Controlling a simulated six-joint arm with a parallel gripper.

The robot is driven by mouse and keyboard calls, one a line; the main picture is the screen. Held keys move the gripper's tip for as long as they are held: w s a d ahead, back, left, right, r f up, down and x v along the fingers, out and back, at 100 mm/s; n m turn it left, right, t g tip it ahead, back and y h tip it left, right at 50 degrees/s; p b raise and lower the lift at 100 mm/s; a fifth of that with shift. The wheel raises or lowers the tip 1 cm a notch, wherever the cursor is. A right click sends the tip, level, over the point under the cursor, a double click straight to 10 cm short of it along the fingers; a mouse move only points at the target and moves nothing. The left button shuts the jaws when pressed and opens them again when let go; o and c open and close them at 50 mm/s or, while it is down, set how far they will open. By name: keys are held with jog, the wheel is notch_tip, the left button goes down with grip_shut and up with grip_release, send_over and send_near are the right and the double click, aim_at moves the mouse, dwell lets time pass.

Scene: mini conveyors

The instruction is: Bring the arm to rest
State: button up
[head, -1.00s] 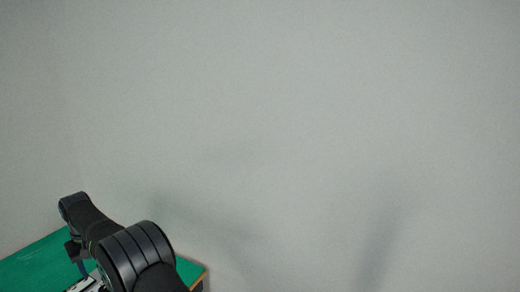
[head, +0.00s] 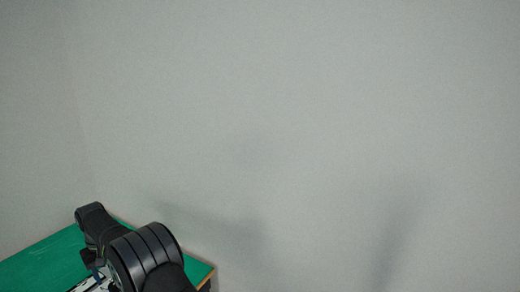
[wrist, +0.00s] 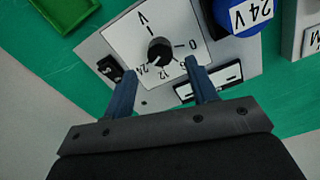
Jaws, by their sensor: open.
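My gripper (wrist: 162,82) shows in the wrist view with its two blue fingers apart and nothing between them. Beyond the fingertips is a grey panel (wrist: 96,56) with a black knob (wrist: 160,50) on a white dial plate marked V, 0, 12 and 24. I cannot tell how far the fingertips are from the panel. In the head view my dark arm stands at the lower left over a green table top (head: 38,262), and the gripper itself is hidden there.
In the wrist view a blue round part labelled 24 V (wrist: 236,18) stands to the right of the dial, and a green tray (wrist: 66,10) lies at the upper left. A black switch (wrist: 110,68) is on the panel. A plain grey wall (head: 300,120) fills most of the head view.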

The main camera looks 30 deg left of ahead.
aim_at(113, 285)
notch_tip(113, 285, down, 6)
jog(key=shift+r, duration=0.25)
jog(key=shift+n, duration=0.3)
jog(key=n, duration=0.3)
jog(key=shift+r, duration=0.1)
jog(key=n, duration=0.5)
notch_tip(113, 285, up, 9)
